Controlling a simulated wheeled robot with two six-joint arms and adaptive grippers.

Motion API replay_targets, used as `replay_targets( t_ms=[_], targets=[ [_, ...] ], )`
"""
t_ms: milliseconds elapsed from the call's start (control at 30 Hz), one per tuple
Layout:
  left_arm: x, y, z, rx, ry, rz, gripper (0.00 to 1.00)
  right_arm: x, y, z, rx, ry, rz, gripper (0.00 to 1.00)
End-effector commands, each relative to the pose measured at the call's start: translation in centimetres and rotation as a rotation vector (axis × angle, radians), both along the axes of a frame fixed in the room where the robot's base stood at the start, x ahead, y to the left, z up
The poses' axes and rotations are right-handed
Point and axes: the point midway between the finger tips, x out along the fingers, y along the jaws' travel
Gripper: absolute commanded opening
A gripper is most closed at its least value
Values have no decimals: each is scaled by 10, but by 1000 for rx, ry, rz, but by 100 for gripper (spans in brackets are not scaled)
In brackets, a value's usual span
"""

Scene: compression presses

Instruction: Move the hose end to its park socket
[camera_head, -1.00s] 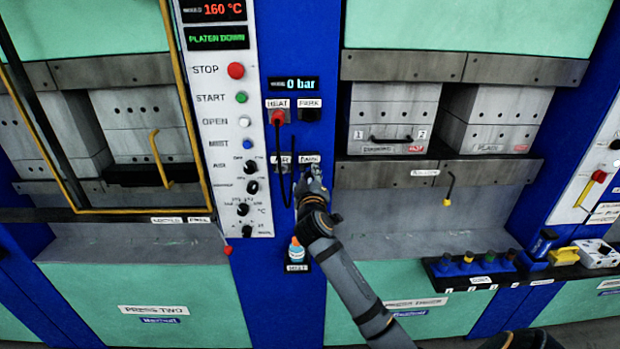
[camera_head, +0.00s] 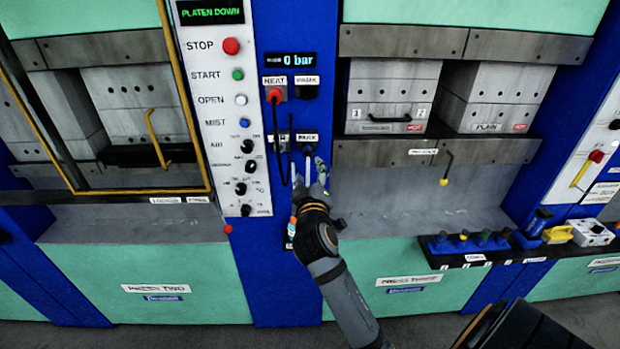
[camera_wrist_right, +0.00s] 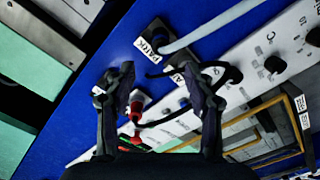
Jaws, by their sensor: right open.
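The pale hose end (camera_head: 308,163) sits at the lower PARK socket (camera_head: 308,148) on the blue column, its hose hanging down. In the right wrist view the pale hose (camera_wrist_right: 205,28) runs from the socket beside the PARK label (camera_wrist_right: 151,46). The AIR socket is to its left, partly behind the black hose. A red plug (camera_head: 274,95) is in the upper HEAT socket; the upper PARK socket (camera_head: 306,92) looks empty. My right gripper (camera_head: 313,180) is open just below the lower PARK socket, with nothing clearly between its fingers. My left gripper is not in view.
A black hose (camera_head: 290,150) loops down from the red plug. The control panel (camera_head: 230,125) stands left of the column. A tool shelf (camera_head: 500,254) is at the right.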

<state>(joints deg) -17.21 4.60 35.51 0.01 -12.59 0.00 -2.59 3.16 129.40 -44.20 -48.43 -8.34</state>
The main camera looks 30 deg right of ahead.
Motion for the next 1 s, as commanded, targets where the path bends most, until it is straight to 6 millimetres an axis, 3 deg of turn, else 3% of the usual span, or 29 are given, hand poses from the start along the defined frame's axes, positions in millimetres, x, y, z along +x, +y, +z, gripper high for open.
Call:
replay_targets(
  t_ms=[233,1000],
  targets=[
    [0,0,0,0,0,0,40,-20,12,0,1,0,-1,54],
    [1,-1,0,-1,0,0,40,-19,13,-2,0,2,1,54]
  ],
)
